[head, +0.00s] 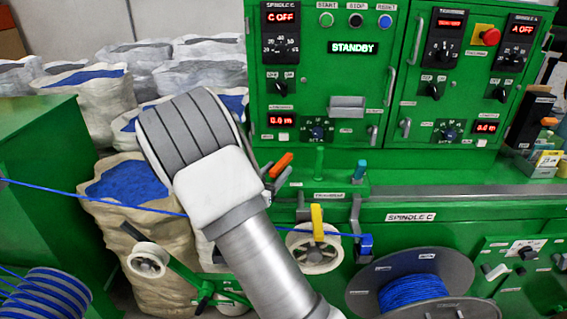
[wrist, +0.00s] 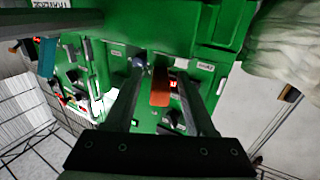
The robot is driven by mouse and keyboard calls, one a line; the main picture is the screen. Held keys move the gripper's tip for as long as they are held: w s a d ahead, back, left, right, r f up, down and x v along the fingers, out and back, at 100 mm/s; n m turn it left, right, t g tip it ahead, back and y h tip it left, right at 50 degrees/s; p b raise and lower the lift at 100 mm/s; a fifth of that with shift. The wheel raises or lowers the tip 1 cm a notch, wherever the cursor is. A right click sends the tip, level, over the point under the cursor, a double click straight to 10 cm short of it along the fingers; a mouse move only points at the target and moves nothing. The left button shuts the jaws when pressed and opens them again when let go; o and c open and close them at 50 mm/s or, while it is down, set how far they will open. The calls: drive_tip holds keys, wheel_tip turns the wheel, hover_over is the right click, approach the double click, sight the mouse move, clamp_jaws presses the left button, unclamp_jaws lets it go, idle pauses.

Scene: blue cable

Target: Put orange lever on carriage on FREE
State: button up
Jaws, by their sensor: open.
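The orange lever (head: 282,165) stands tilted up to the right on the green carriage (head: 335,188), just right of my arm's wrist in the head view. In the wrist view an orange block (wrist: 160,92), apparently the lever's grip, shows between the two fingers of my gripper (wrist: 161,74). The fingers are apart, with gaps visible on both sides of the orange. I cannot tell how far beyond the fingertips it lies. The FREE mark is not legible.
A green lever (head: 319,162) and a blue-topped lever (head: 361,172) stand right of the orange one. A yellow guide (head: 317,222) and white pulley (head: 314,249) are below. The blue cable (head: 100,196) runs across behind my arm. Control cabinets (head: 345,95) rise behind.

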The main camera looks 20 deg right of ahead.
sight(283, 163)
drive_tip(key=shift+x, duration=2.15)
drive_tip(key=shift+c, duration=0.3)
clamp_jaws()
